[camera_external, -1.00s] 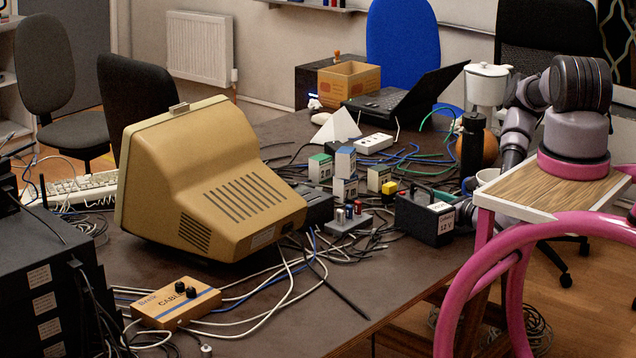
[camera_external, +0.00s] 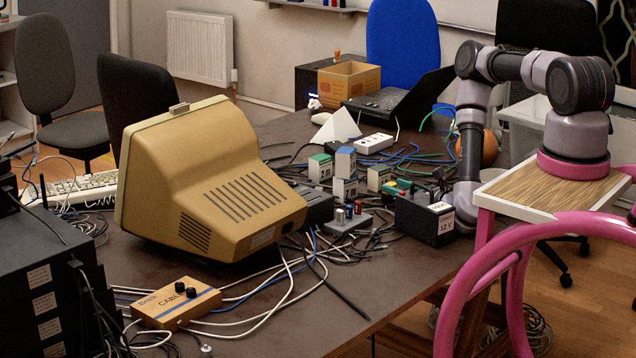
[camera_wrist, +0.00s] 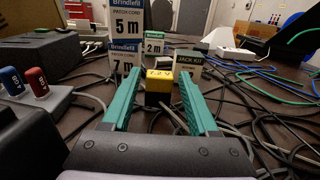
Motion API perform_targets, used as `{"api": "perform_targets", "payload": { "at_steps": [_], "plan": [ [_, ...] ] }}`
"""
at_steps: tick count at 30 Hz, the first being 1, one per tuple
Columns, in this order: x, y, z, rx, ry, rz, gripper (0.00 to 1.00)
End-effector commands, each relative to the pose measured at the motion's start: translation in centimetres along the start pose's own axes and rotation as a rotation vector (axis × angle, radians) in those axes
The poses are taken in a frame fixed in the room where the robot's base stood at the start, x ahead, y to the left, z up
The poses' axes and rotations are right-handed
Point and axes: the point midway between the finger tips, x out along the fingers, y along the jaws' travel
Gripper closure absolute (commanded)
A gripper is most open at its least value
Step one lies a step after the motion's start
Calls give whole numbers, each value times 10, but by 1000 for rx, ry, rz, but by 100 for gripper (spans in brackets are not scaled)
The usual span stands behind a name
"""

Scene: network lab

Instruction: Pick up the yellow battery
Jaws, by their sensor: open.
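The yellow battery (camera_wrist: 158,86) stands upright on the table in the wrist view, with dark lettering on its top. My gripper (camera_wrist: 160,92) has two green fingers spread apart. The battery sits between the far ends of the fingers, with a visible gap on at least the near side. Contact cannot be made out. In the external view, the green fingers of my gripper (camera_external: 398,187) are low over the table behind the black 12 V block. The battery is mostly hidden there.
Boxes labelled 5 m, 7 m (camera_wrist: 124,62) and 2 m stand behind the battery, with a jack kit box (camera_wrist: 190,62) to the right. Cables cover the table around it. The black 12 V block (camera_external: 425,221) and a grey switch box (camera_external: 347,222) are close by.

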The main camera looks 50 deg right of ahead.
Motion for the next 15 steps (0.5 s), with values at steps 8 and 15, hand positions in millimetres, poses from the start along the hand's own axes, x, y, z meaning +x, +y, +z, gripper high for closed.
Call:
{"api": "perform_targets", "payload": {
  "at_steps": [8,15],
  "plan": [
    [2,0,0,1,1,-1,52],
    [2,0,0,1,0,0,100]
  ]
}}
